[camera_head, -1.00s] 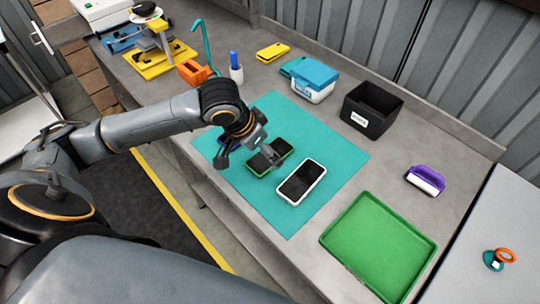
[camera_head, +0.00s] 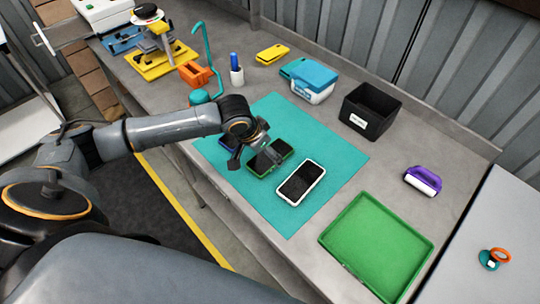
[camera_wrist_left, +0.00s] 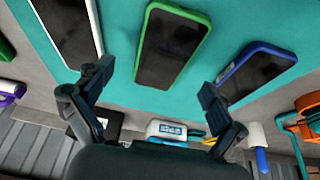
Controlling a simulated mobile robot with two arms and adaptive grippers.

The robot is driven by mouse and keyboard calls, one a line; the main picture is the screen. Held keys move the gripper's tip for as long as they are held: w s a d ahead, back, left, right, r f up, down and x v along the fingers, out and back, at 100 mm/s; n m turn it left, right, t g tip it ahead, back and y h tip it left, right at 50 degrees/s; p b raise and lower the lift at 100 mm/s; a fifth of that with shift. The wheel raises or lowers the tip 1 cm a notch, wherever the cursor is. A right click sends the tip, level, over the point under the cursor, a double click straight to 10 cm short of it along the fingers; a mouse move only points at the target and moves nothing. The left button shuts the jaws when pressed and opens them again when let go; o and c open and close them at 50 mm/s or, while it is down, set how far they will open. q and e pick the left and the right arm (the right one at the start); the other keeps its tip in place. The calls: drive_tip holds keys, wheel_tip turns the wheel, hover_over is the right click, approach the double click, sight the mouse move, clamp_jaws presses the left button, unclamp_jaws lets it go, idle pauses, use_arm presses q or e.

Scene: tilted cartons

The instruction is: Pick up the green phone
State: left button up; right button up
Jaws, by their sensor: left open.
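The green phone (camera_head: 270,157) lies screen up on the teal mat (camera_head: 329,140), between a white phone (camera_head: 301,182) and a blue phone (camera_head: 229,144). In the left wrist view the green phone (camera_wrist_left: 172,46) is at the top middle, with the white phone (camera_wrist_left: 72,30) to its left and the blue phone (camera_wrist_left: 257,70) to its right. My left gripper (camera_head: 256,157) hangs over the green phone and hides part of it. In the left wrist view its fingers (camera_wrist_left: 152,88) are wide apart with nothing between them. My right gripper is out of view.
A green tray (camera_head: 376,246) stands at the front right of the bench. A black bin (camera_head: 371,108) and a blue-lidded box (camera_head: 314,80) stand behind the mat. A purple-handled item (camera_head: 423,180) lies at right. The mat's right part is clear.

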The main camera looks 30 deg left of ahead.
sight(268, 158)
use_arm(q)
drive_tip(key=shift+p+x, duration=0.3)
drive_tip(key=shift+x, duration=1.55)
drive_tip(key=shift+w+a, duration=0.1)
drive_tip(key=c, duration=1.3)
drive_tip(key=shift+c, duration=0.4)
drive_tip(key=shift+r, duration=0.15)
